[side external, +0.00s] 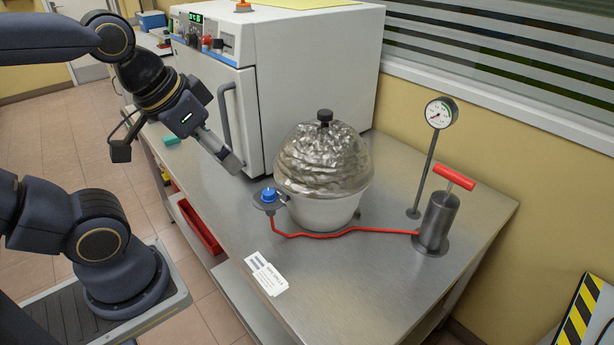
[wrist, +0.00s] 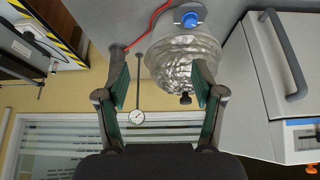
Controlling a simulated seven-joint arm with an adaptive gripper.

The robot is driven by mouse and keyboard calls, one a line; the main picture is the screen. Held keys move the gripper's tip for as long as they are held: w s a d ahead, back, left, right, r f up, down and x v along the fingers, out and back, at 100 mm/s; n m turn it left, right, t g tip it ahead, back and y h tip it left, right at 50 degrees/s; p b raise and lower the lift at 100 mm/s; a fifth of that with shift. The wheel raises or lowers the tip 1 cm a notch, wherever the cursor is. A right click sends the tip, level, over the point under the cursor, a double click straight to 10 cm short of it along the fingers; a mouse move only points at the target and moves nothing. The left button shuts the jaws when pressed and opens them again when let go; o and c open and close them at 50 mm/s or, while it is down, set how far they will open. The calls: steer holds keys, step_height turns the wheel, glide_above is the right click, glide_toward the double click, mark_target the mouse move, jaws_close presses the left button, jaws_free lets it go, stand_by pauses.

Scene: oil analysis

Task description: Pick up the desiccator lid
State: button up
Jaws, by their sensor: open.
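The desiccator lid (side external: 322,160) is a clear, shiny dome with a black knob (side external: 325,116) on top. It sits on the white desiccator bowl (side external: 322,212) on the steel bench. My gripper (side external: 228,163) is in front of the oven, left of the lid and apart from it. In the wrist view, my gripper (wrist: 162,88) is open, with its two green-padded fingers spread. The lid (wrist: 180,65) shows upside down beyond the fingers, and its knob (wrist: 186,98) is near the right finger in the picture. Nothing is between the fingers.
A blue-knobbed valve (side external: 268,196) at the bowl's left joins a red hose (side external: 340,232) to a hand pump (side external: 438,222) with a red handle. A pressure gauge (side external: 440,113) stands behind it. The white oven (side external: 290,60) stands behind left. A paper label (side external: 266,273) lies on the front bench.

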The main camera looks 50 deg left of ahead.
step_height(320, 180, up, 10)
steer(key=r+n+g+y, duration=0.1)
steer(key=n+y, duration=0.2)
steer(key=n, duration=0.4)
glide_above(326, 112)
steer(key=s+d, duration=0.3)
steer(key=s, duration=0.3)
steer(key=shift+g, duration=0.3)
steer(key=x, duration=0.3)
steer(key=d+x, duration=0.1)
steer(key=x, duration=0.7)
steer(key=shift+d+f, duration=0.1)
steer(key=shift+f, duration=0.3)
steer(key=shift+x, duration=3.1)
steer(key=shift+r, duration=0.1)
jaws_close()
steer(key=shift+w+r, duration=0.1)
